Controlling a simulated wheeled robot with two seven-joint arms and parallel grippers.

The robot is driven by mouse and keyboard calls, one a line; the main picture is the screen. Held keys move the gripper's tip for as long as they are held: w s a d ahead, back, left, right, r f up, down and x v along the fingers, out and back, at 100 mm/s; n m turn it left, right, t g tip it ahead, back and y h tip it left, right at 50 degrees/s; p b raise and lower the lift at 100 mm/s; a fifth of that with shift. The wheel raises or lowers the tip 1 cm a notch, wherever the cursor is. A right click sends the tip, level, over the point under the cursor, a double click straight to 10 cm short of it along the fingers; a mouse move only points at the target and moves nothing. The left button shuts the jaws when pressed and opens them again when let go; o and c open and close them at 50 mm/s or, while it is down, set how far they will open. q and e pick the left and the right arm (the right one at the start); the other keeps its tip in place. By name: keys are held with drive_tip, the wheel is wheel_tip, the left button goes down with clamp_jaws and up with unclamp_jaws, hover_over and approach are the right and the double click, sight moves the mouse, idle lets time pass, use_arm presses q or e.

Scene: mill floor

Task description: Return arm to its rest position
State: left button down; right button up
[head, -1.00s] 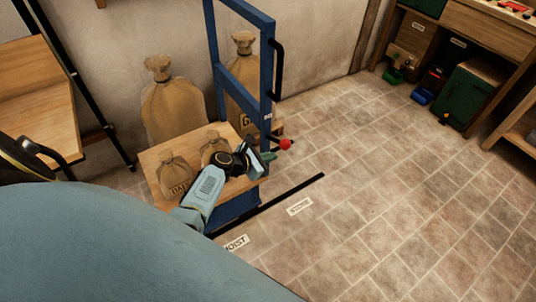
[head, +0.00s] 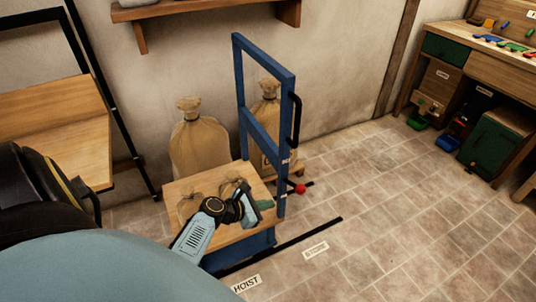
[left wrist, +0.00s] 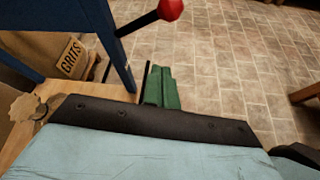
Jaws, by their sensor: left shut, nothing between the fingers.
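My left arm reaches out over the wooden platform (head: 228,237) of a blue-framed hoist (head: 241,105) in the head view. My left gripper (head: 263,204) is at the platform's right side, near the blue post. Its green fingers (left wrist: 161,88) show shut and empty in the left wrist view. Two small sacks, one of them (head: 190,204), stand on the platform, partly hidden by my arm. A red-knobbed lever (head: 300,189) sticks out from the frame, just beyond the gripper; its red knob (left wrist: 170,9) also shows in the left wrist view. My right gripper is not in view.
Large sacks (head: 200,143) stand behind the platform by the wall. A wooden shelf (head: 190,9) is above. A wooden desk (head: 52,130) is at the left and a workbench (head: 480,47) at the far right. The tiled floor (head: 390,220) at the right is open.

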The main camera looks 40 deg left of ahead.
use_arm(q)
drive_tip(key=s+d+f+m+g+y, duration=0.1)
drive_tip(key=s+d+f+m+g, duration=0.2)
drive_tip(key=s+f+m, duration=0.5)
drive_tip(key=s+d+f+m+g+y, duration=0.15)
drive_tip(key=s+f+m+g, duration=0.25)
drive_tip(key=s+f, duration=0.45)
drive_tip(key=s+d+f+m+g+y, duration=0.1)
drive_tip(key=s+f+m+g, duration=0.1)
drive_tip(key=s+f+m, duration=0.4)
drive_tip(key=s+d+f+m+g+y, duration=0.1)
drive_tip(key=s+f+m, duration=0.4)
drive_tip(key=s+m, duration=0.9)
drive_tip(key=s+d+g, duration=0.1)
drive_tip(key=s, duration=0.3)
drive_tip(key=shift+f+m, duration=0.35)
drive_tip(key=shift+m, duration=0.05)
drive_tip(key=shift+s, duration=0.1)
